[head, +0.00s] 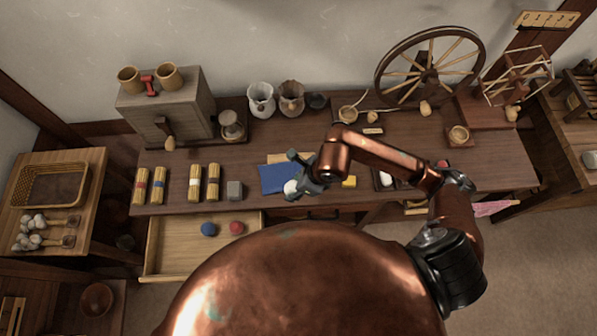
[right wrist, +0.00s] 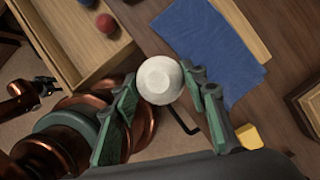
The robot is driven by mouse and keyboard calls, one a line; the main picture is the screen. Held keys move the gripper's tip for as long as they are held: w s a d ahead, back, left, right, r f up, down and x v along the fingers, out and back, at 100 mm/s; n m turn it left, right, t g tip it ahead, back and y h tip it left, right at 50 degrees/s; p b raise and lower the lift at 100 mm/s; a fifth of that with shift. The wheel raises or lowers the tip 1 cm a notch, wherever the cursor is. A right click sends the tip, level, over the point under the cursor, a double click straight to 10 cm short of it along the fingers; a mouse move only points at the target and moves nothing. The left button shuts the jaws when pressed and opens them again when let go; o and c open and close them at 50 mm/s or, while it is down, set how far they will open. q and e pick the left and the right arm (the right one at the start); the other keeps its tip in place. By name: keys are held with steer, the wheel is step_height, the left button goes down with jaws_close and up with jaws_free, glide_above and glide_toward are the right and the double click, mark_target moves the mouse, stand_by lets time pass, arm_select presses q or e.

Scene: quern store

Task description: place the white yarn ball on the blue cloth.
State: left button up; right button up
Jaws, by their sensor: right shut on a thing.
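The white yarn ball (right wrist: 160,80) is held between the two fingers of my right gripper (right wrist: 161,86). In the head view the ball (head: 290,187) shows at the tip of my right gripper (head: 300,181), over the cloth's front right part. The blue cloth (right wrist: 212,45) lies flat on the table, up and right of the ball in the right wrist view; in the head view the cloth (head: 271,180) is partly hidden by the gripper. A dark, small jaw-like end of a copper arm, seemingly my left gripper (right wrist: 46,86), shows at the left of the right wrist view.
An open drawer (head: 160,259) below the table's front edge holds a blue ball (head: 208,229) and a red ball (head: 237,228).

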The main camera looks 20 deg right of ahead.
steer(key=w+d+f, duration=0.2)
steer(key=w, duration=0.1)
steer(key=w+d+f+b, duration=0.1)
steer(key=w+f, duration=0.2)
steer(key=w+d+f+b, duration=0.1)
steer(key=w+d+f, duration=0.1)
steer(key=f, duration=0.1)
steer(key=shift+w+d, duration=0.35)
steer(key=shift+w, duration=0.05)
steer(key=shift+w+d+f, duration=0.1)
steer(key=shift+w+f, duration=0.05)
steer(key=shift+f, duration=0.05)
arm_select(q)
steer(key=shift+s+f+b, duration=0.25)
steer(key=shift+s+f, duration=0.05)
steer(key=shift+f, duration=0.5)
steer(key=shift+s+f+b, duration=0.25)
steer(key=shift+s+f, duration=0.05)
steer(key=shift+f, duration=0.5)
arm_select(e)
steer(key=shift+w+d+f, duration=0.1)
steer(key=shift+w+f, duration=0.05)
steer(key=shift+f, duration=1.6)
steer(key=shift+f, duration=0.1)
steer(key=shift+f, duration=0.3)
steer(key=o, duration=1.2)
steer(key=shift+c, duration=0.2)
arm_select(q)
steer(key=shift+s+f, duration=0.1)
steer(key=shift+f, duration=0.05)
